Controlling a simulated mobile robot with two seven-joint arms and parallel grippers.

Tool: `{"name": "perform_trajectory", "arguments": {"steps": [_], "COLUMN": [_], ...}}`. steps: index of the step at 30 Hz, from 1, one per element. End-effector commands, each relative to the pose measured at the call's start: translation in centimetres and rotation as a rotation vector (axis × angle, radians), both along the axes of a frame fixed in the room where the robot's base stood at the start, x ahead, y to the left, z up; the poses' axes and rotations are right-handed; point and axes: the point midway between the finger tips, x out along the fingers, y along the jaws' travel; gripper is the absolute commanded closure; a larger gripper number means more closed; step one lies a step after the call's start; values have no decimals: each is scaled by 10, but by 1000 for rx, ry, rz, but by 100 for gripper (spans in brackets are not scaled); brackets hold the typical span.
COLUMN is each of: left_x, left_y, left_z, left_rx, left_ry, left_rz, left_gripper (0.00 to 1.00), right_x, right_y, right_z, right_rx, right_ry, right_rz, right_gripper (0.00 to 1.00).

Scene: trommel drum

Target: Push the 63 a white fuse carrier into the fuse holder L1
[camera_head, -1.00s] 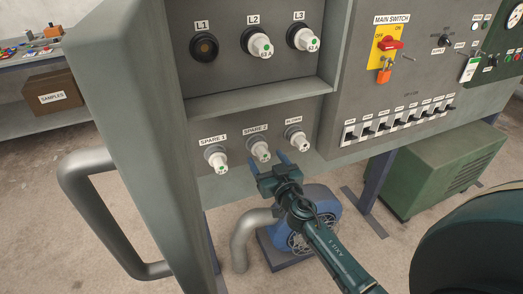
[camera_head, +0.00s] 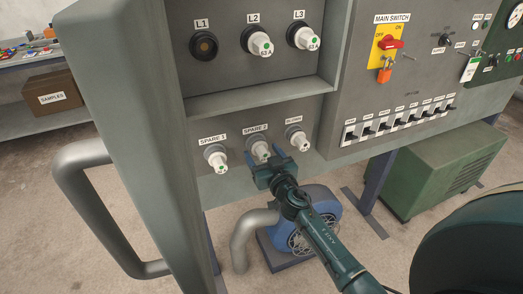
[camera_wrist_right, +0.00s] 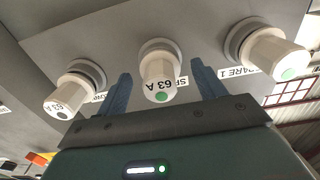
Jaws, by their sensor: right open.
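Fuse holder L1 (camera_head: 204,46) is an empty dark round socket in the upper recess. Holders L2 (camera_head: 257,42) and L3 (camera_head: 304,37) hold white carriers with green dots. Below, white carriers sit at SPARE 1 (camera_head: 216,160), SPARE 2 (camera_head: 260,150) and a third holder (camera_head: 297,139) whose label is blurred. My right gripper (camera_head: 264,157) is open at the SPARE 2 carrier. In the right wrist view, this carrier (camera_wrist_right: 159,75) reads 63 A, has a green dot and stands between the two blue fingers (camera_wrist_right: 161,80), with gaps on both sides. My left gripper is out of view.
A ledge (camera_head: 260,98) separates the upper recess from the spare row. A thick green cabinet edge (camera_head: 125,110) and a bent grey handle (camera_head: 75,210) lie to the left. The main switch (camera_head: 390,44) with a padlock and a row of breakers (camera_head: 400,122) are on the right.

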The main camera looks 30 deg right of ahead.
Motion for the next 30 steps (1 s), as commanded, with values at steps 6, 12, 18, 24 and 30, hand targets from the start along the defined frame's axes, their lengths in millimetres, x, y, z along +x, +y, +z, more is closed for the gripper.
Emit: {"name": "perform_trajectory", "arguments": {"steps": [6,12,18,24,30], "left_x": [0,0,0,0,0], "left_y": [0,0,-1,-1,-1], "left_z": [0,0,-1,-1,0], "left_rx": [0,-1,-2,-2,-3], "left_ry": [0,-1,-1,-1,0], "left_rz": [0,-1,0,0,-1], "left_gripper": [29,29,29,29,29], "right_x": [0,0,0,0,0], "right_y": [0,0,0,0,0], "right_z": [0,0,0,0,0], "right_rx": [0,0,-1,-1,0], "right_ry": [0,0,0,0,0], "right_rz": [0,0,0,0,0], "right_gripper": [31,31,31,39,55]}}
